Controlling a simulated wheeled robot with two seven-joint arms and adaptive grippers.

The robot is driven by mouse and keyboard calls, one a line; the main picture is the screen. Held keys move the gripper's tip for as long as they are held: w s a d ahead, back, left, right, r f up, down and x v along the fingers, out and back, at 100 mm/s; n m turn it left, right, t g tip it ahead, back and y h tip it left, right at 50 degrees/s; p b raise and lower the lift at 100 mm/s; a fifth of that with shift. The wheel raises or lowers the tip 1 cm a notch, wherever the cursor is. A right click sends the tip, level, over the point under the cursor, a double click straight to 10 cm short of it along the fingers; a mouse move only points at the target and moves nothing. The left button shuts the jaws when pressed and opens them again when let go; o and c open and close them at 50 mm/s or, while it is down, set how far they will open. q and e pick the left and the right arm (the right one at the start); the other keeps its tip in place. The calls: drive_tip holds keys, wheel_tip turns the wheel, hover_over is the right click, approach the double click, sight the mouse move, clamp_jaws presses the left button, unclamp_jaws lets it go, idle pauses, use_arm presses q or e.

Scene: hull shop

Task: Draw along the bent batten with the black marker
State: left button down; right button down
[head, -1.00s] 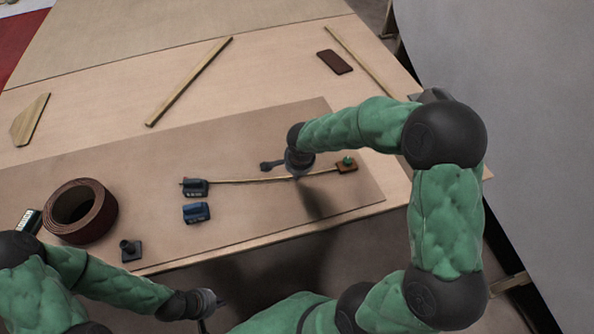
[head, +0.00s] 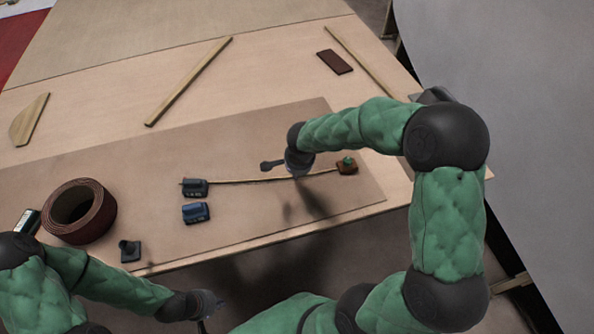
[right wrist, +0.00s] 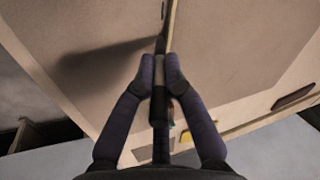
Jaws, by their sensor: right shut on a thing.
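The thin, light batten (head: 250,181) lies in a slight bend across the brown board. It runs from a dark blue weight (head: 194,188) to a brown block with a green top (head: 347,168). In the right wrist view, the batten (right wrist: 171,22) runs away beyond the fingertips. My right gripper (head: 297,174) is over the batten, right of its middle. In the wrist view, its fingers (right wrist: 160,72) are shut on the slim dark marker (right wrist: 160,105). Whether the marker's tip touches the board is hidden. My left gripper (head: 208,306) hangs off the table's front edge; its fingers are too small to read.
A second blue weight (head: 196,212) sits just in front of the batten's left end. A brown coil (head: 103,222) and a small black stand (head: 130,251) are at the left. Wooden strips (head: 188,82) and a dark brown block (head: 334,62) lie farther back. The board's front middle is clear.

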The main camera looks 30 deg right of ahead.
drive_tip(key=shift+a+f, duration=0.1)
drive_tip(key=shift+a, duration=0.1)
idle(0.4)
drive_tip(key=shift+w+a+b, duration=0.15)
drive_tip(key=shift+a+b, duration=0.15)
drive_tip(key=shift+b, duration=0.2)
drive_tip(key=shift+a, duration=0.15)
drive_tip(key=shift+w+a+b, duration=0.15)
drive_tip(key=shift+a+b, duration=0.05)
drive_tip(key=shift+b, duration=0.1)
drive_tip(key=shift+w+a+b, duration=0.2)
drive_tip(key=shift+a+b, duration=0.15)
drive_tip(key=shift+a, duration=0.1)
drive_tip(key=shift+w+a+b, duration=0.2)
drive_tip(key=shift+a+b, duration=0.4)
drive_tip(key=shift+w+a, duration=0.1)
drive_tip(key=shift+a, duration=0.1)
